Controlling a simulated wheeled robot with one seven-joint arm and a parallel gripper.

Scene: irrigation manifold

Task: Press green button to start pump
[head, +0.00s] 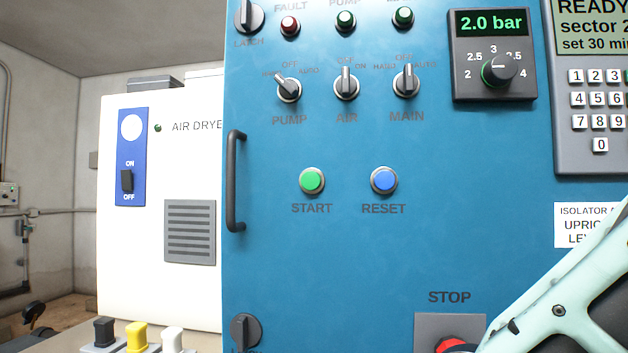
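The green START button (312,181) sits in a metal ring on the blue cabinet door (270,260), left of the picture's middle. The label START is printed under it. Nothing covers the button. A pale mint part of my arm enters at the lower right, in front of the cabinet and well apart from the button. My gripper's fingers cannot be made out in this view.
A blue RESET button (384,181) is right of START. A red STOP button (454,345) is partly cut off at the bottom, by my arm. Rotary switches (346,85) sit above, a black handle (235,181) at left. The panel around START is clear.

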